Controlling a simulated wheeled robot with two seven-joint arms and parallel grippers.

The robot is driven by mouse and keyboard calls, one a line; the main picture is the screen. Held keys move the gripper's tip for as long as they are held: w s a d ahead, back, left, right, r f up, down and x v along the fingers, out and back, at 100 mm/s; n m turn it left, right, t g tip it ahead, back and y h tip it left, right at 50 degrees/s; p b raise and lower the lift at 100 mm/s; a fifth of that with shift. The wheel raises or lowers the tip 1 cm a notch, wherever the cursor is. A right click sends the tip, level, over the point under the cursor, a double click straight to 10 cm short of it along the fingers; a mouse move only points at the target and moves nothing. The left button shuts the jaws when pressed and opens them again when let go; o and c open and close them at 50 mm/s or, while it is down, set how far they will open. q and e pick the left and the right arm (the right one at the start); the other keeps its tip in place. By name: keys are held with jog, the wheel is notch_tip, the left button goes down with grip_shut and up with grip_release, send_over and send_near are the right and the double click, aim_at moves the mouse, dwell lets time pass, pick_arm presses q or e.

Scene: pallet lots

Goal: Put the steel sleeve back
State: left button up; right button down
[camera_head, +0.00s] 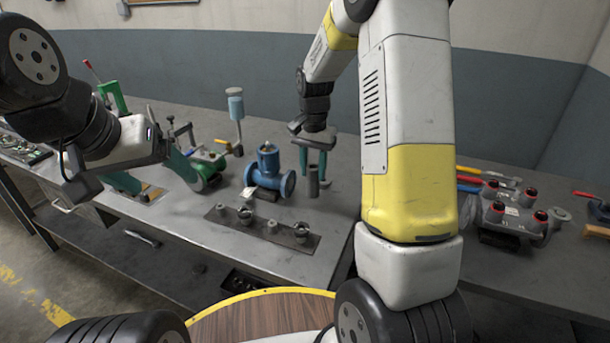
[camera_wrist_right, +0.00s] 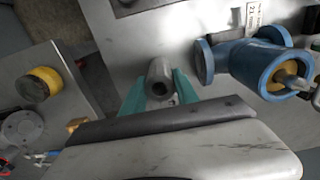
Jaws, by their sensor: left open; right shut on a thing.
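The steel sleeve (camera_head: 313,182) is a short grey hollow cylinder, between the teal fingertips of my right gripper (camera_head: 313,172). The gripper points down and is shut on it. The right wrist view shows the sleeve (camera_wrist_right: 160,79) between the two teal fingers, its round bore visible. It is roughly upright; I cannot tell whether its lower end touches the bench. A dark flat plate (camera_head: 258,233) lies in front and to the left of it, with several small grey metal cylinders and rings on it. My left gripper (camera_head: 158,187) is open at the left, its teal fingers spread wide.
A blue flanged valve (camera_head: 268,172) stands just left of the held sleeve. A green machine (camera_head: 205,168) and a light-blue cup on a stem (camera_head: 236,105) are farther left. A grey manifold with red caps (camera_head: 515,215) is at the right. Bare bench lies between plate and sleeve.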

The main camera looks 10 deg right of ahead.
jog(key=shift+f, duration=2.25)
jog(key=shift+f, duration=0.15)
jog(key=c, duration=0.9)
grip_release()
